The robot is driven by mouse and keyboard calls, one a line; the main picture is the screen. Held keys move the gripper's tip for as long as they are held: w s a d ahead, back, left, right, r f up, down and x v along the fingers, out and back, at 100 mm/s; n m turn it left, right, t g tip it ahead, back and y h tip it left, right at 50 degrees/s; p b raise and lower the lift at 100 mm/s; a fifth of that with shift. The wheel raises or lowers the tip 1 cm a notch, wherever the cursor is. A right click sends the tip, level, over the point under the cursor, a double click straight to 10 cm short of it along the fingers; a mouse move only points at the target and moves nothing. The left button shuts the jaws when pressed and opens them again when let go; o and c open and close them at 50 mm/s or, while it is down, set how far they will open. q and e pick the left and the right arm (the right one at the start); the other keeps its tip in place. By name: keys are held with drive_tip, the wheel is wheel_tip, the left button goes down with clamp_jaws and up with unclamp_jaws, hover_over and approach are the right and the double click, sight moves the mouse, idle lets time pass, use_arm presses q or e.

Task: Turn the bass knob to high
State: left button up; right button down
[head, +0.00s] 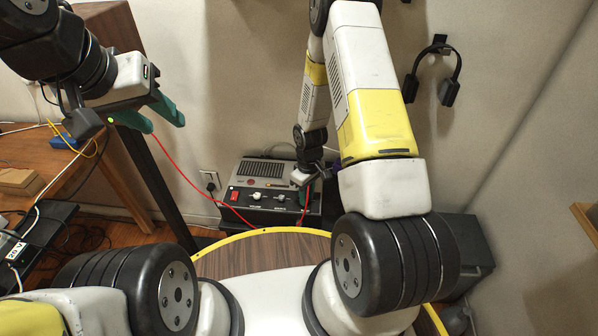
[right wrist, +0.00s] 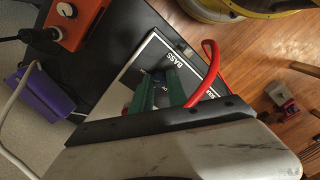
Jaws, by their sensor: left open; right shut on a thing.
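My right gripper (head: 304,192) reaches down to the right part of this panel. In the right wrist view its green fingers (right wrist: 160,87) are shut on the bass knob (right wrist: 157,75), beside the printed word BASS. The fingers hide most of the knob, so its pointer cannot be read. My left gripper (head: 165,122) is open and empty, raised at the left, well away from the amplifier.
A red cable (head: 178,168) runs down to the amplifier, and a red cable loop (right wrist: 211,70) shows close beside the right fingers. A wall socket (head: 209,183) is left of the amplifier. An orange box (right wrist: 76,20) and a purple object (right wrist: 42,92) lie nearby. Headphones (head: 436,75) hang on the wall.

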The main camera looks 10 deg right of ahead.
drive_tip(key=c, duration=1.3)
unclamp_jaws()
drive_tip(key=shift+r, duration=0.1)
wheel_tip(320, 180, up, 8)
drive_tip(key=shift+w+d+f, duration=0.1)
drive_tip(key=shift+f, duration=0.1)
drive_tip(key=shift+r, duration=0.1)
drive_tip(key=s+r+m+t, duration=0.3)
drive_tip(key=r+m, duration=0.1)
drive_tip(key=r, duration=1.9)
drive_tip(key=s+r+m+t+y, duration=0.1)
drive_tip(key=s+r+m+t, duration=0.2)
drive_tip(key=s+r, duration=1.1)
drive_tip(key=shift+s+y, duration=0.4)
drive_tip(key=shift+s, duration=0.25)
